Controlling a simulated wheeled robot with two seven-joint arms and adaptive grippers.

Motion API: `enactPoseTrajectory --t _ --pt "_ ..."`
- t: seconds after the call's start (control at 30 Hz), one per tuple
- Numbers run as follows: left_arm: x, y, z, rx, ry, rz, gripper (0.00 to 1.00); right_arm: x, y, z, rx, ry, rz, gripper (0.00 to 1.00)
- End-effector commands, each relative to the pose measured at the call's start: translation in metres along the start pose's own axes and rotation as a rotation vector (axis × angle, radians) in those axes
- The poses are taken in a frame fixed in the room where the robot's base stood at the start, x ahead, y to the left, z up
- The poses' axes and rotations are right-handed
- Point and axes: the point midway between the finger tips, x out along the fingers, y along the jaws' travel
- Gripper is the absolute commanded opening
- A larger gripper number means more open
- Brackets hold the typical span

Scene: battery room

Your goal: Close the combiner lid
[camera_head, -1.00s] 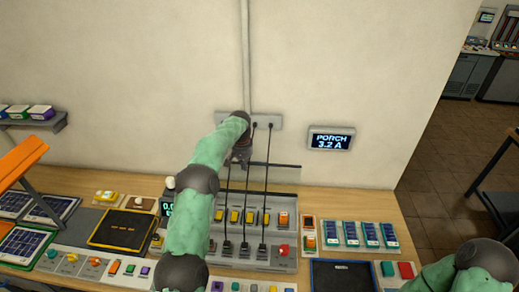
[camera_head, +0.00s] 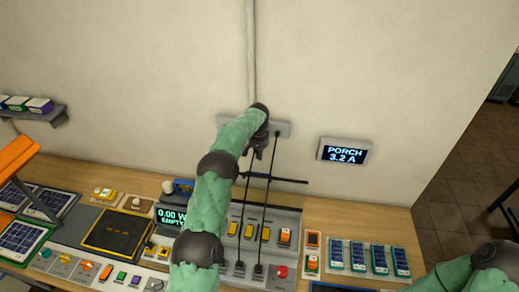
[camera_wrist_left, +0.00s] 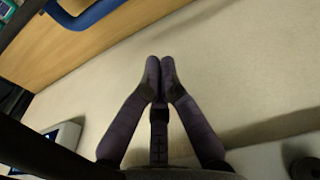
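The combiner (camera_head: 274,257) is a grey box at the middle of the bench, with yellow and orange switches and black cables rising to the wall. A thin dark edge (camera_head: 290,181) stands behind and above it and appears to be the top of its raised lid. My left gripper (camera_head: 258,153) is near the wall, just above the left part of that edge; I cannot tell whether they touch. In the left wrist view its two fingertips (camera_wrist_left: 160,66) meet with nothing visible between them. My right arm shows at the lower right; its gripper is out of view.
Black cables (camera_head: 267,190) hang close to my left gripper. A PORCH display (camera_head: 344,152) is on the wall at right. Blue modules (camera_head: 358,256) lie right of the combiner. A black pad (camera_head: 117,232) and solar panels (camera_head: 22,240) lie left.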

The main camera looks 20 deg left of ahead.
Motion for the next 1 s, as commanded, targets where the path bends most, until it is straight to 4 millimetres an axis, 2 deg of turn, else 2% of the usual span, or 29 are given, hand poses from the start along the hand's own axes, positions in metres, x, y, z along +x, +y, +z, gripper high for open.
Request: enactPoseTrajectory --t 0.33,0.47,0.8,1.0 --pt "0.049 0.000 0.000 0.000 -0.002 0.000 0.00 -0.013 -0.005 0.000 0.000 0.000 0.000 0.00" --pt "0.041 -0.001 0.007 0.000 0.002 0.000 0.00 -0.015 -0.006 0.000 0.000 0.000 0.000 0.00" --pt "0.034 0.000 0.029 0.000 0.000 0.000 0.00 -0.026 -0.009 0.001 0.000 0.000 0.000 0.00" --pt "0.033 0.000 0.036 0.000 0.001 0.000 0.00 -0.028 -0.010 0.001 0.000 0.000 0.000 0.00"
